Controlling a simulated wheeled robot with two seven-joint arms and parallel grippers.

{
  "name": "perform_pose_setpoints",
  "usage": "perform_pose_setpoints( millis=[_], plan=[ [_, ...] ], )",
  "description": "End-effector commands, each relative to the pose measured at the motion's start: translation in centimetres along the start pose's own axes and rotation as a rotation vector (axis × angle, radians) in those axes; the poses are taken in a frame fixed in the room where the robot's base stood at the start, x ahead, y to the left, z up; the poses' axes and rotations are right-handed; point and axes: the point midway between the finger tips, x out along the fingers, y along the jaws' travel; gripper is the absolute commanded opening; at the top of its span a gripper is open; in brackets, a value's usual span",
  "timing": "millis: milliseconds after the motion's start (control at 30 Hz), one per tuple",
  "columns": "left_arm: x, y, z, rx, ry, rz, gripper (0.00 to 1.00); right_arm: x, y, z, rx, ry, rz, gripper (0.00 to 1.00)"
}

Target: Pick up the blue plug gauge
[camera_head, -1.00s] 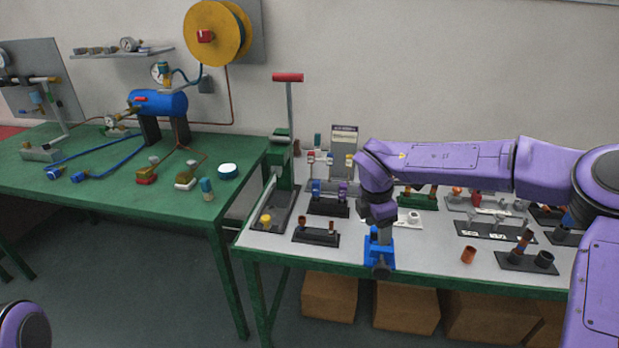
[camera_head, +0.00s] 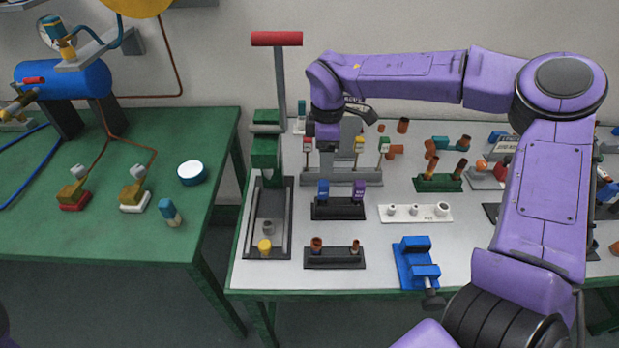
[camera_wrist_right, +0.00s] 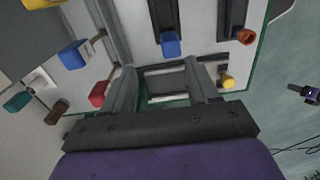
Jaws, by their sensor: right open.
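The blue plug gauge (camera_head: 323,188) stands upright in a black stand (camera_head: 338,210), left of a purple gauge (camera_head: 359,188). In the right wrist view a blue-topped piece (camera_wrist_right: 170,45) on a black stand looks like this gauge, just beyond the fingertips. My right gripper (camera_head: 326,146) hangs behind and above the stand in the head view. Its two fingers (camera_wrist_right: 163,82) are apart with no object held between them. The gripper does not touch the blue gauge. My left gripper is not in view.
A green press (camera_head: 268,150) with a red handle stands left of the stand. A rack with coloured tops (camera_head: 342,175) is behind it, a white block (camera_head: 415,213) to the right, and a black stand with copper pieces (camera_head: 334,257) in front. A blue vise (camera_head: 412,265) sits near the front edge.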

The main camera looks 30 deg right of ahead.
Motion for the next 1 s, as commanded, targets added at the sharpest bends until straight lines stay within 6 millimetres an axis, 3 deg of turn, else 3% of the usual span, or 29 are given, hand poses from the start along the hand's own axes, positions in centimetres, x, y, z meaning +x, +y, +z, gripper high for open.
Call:
perform_pose_setpoints(
  millis=[500,800,933,1000],
  plan=[
    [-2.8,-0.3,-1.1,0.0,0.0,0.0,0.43,8.6,0.3,-1.3,-0.002,-0.008,-0.011,0.6],
    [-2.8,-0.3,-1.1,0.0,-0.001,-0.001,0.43,9.7,0.3,-1.3,-0.001,-0.006,-0.008,0.6],
    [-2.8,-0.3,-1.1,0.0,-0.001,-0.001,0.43,9.6,0.3,-1.3,-0.002,-0.006,-0.008,0.17],
    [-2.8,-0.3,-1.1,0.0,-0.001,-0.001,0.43,9.6,0.3,-1.3,-0.002,-0.006,-0.008,0.12]
  ],
)
